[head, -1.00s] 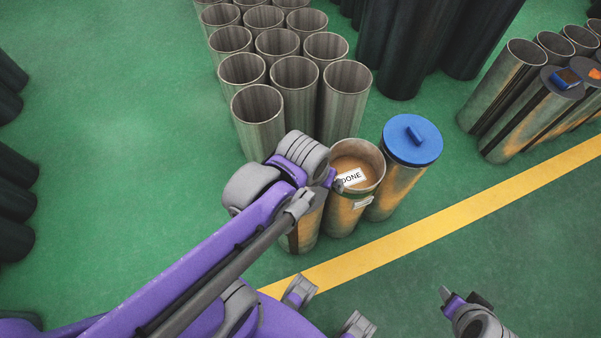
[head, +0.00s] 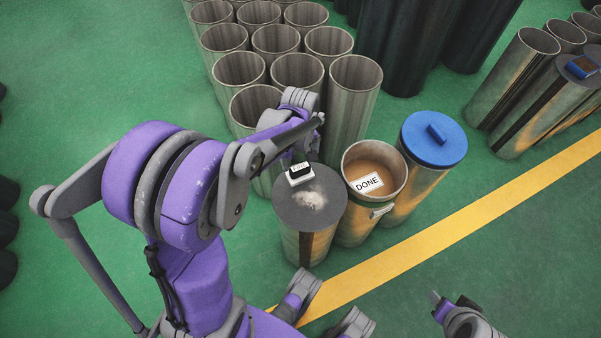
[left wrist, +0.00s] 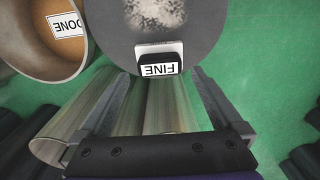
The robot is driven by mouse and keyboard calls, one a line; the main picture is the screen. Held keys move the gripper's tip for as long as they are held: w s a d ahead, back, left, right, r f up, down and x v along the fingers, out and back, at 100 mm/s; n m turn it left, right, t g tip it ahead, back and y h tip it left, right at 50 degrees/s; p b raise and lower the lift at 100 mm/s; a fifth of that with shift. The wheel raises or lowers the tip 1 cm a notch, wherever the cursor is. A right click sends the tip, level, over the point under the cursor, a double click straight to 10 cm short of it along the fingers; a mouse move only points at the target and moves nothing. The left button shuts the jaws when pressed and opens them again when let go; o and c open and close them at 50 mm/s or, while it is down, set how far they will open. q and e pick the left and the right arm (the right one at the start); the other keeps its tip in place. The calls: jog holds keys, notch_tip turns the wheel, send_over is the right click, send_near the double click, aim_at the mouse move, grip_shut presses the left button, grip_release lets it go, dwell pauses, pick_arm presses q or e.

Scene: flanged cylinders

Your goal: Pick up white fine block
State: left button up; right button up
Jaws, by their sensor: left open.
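The white fine block (head: 300,179) has a white base, a black upper part and a label. It sits near the far edge of a dark grey round lid (head: 318,215) on a cylinder. In the left wrist view the block (left wrist: 158,52) shows its FINE label. My left gripper (left wrist: 163,82) is open and empty, its fingers on either side of the block's line and just short of it. In the head view my left gripper (head: 312,128) is just behind the block, partly hidden by its own arm. My right gripper (head: 449,301) is at the lower right, far from the block.
An open cylinder (head: 351,160) holding brown material and a DONE card (head: 369,183) stands right of the grey lid. Beyond it is a blue-lidded cylinder (head: 421,148). Empty cylinders (head: 355,75) crowd behind. Green floor with a yellow line (head: 480,217) is clear at right.

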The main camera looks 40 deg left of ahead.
aim_at(300, 167)
pick_arm(q)
notch_tip(300, 167, down, 6)
jog(key=shift+r+b, duration=0.25)
jog(key=shift+b, duration=0.4)
jog(key=c, duration=1.3)
notch_tip(300, 167, up, 10)
jog(key=shift+r+p, duration=0.1)
jog(key=shift+p, duration=1.1)
jog(key=o, duration=0.9)
jog(key=c, duration=0.6)
